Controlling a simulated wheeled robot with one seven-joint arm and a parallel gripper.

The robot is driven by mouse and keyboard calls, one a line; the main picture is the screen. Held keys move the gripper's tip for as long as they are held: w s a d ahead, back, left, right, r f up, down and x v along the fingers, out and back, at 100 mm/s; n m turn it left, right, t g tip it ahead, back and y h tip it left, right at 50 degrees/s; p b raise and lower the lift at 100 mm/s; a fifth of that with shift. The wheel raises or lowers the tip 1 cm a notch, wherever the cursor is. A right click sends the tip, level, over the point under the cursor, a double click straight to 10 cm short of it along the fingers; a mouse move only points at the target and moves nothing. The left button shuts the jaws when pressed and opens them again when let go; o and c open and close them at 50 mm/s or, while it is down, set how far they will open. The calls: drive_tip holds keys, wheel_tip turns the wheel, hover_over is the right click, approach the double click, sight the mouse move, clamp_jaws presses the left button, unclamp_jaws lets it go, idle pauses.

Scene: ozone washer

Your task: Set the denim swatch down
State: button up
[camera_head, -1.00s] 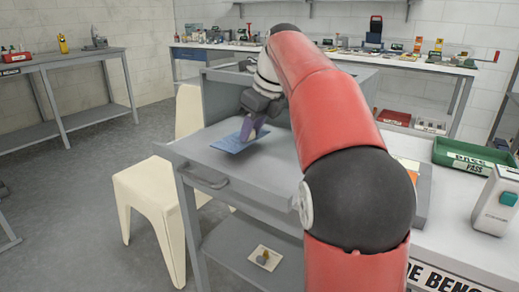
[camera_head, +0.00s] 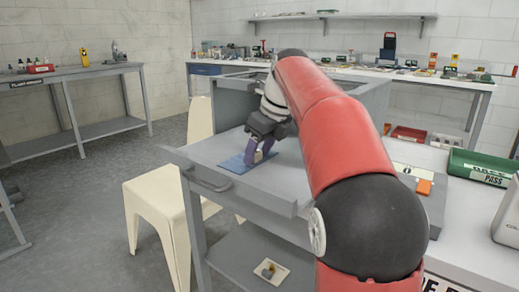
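The denim swatch (camera_head: 234,164) is a flat blue piece. It appears to lie on the grey tray-like surface of the drawer unit (camera_head: 207,150), left of the middle of the picture. My gripper (camera_head: 259,158) points down over the right part of the swatch. Its two purple-grey fingers look spread, with a gap between them. The fingertips are at or just above the cloth; I cannot tell whether they touch it. My red arm hides the right part of the surface.
A cream chair (camera_head: 163,193) stands left of the drawer unit. A card with small items (camera_head: 270,271) lies on its lower shelf. Benches line the back and left.

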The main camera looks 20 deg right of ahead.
drive_tip(key=p+v, duration=0.4)
drive_tip(key=v, duration=0.8)
drive_tip(key=shift+r, duration=0.15)
